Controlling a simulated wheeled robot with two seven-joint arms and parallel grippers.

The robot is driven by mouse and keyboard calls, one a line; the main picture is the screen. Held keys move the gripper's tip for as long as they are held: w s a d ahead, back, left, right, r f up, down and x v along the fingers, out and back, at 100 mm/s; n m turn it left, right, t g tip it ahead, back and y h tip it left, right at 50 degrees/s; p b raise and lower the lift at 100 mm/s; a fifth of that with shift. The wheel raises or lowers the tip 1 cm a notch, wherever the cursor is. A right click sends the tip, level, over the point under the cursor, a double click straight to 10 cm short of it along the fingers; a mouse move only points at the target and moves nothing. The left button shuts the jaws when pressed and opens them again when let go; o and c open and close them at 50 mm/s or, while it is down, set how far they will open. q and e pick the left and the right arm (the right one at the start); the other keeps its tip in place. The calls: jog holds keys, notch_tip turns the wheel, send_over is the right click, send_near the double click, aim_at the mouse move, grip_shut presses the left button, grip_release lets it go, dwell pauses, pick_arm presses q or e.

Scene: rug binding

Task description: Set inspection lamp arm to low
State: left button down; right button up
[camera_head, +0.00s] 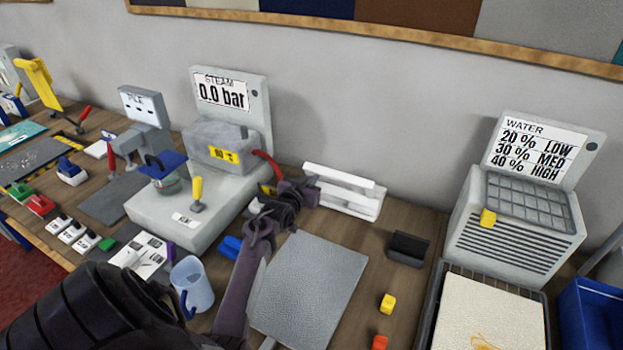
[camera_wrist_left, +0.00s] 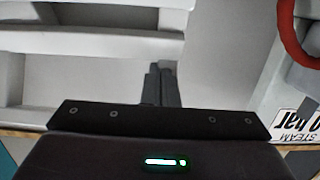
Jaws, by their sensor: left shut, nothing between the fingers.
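I cannot pick out an inspection lamp arm for certain in either view. A tilted yellow piece (camera_head: 38,83) on a stand shows at the far left of the head view, but I cannot tell what it is. My left gripper (camera_head: 308,188) is between the steam unit (camera_head: 222,145) and a white rack (camera_head: 345,192), above the bench. In the left wrist view its fingers (camera_wrist_left: 162,86) are together and empty, with the white rack (camera_wrist_left: 85,48) to their left and the red handle (camera_wrist_left: 292,35) of the steam unit to the right. My right gripper is out of view.
A grey pad (camera_head: 308,285) lies below my left gripper, with a blue mug (camera_head: 193,284) beside my forearm. A water unit (camera_head: 520,228) stands at right behind a tray (camera_head: 432,308). A black block (camera_head: 408,248) and a yellow block (camera_head: 388,303) sit on the bench.

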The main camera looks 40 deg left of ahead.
pick_arm(q)
jog(key=shift+f, duration=0.1)
jog(key=shift+t, duration=0.7)
jog(key=f+b, duration=0.1)
jog(key=s+f+b, duration=0.1)
jog(key=f+b, duration=0.1)
jog(key=s+f+b, duration=0.1)
jog(key=b, duration=0.1)
jog(key=shift+s+d+f, duration=0.25)
jog(key=shift+d+f, duration=0.05)
jog(key=shift+f, duration=0.05)
jog(key=shift+r, duration=0.1)
jog(key=r+b+v, duration=0.1)
jog(key=r+v, duration=0.1)
jog(key=v, duration=0.7)
jog(key=shift+d+r, duration=0.1)
jog(key=shift+r, duration=0.05)
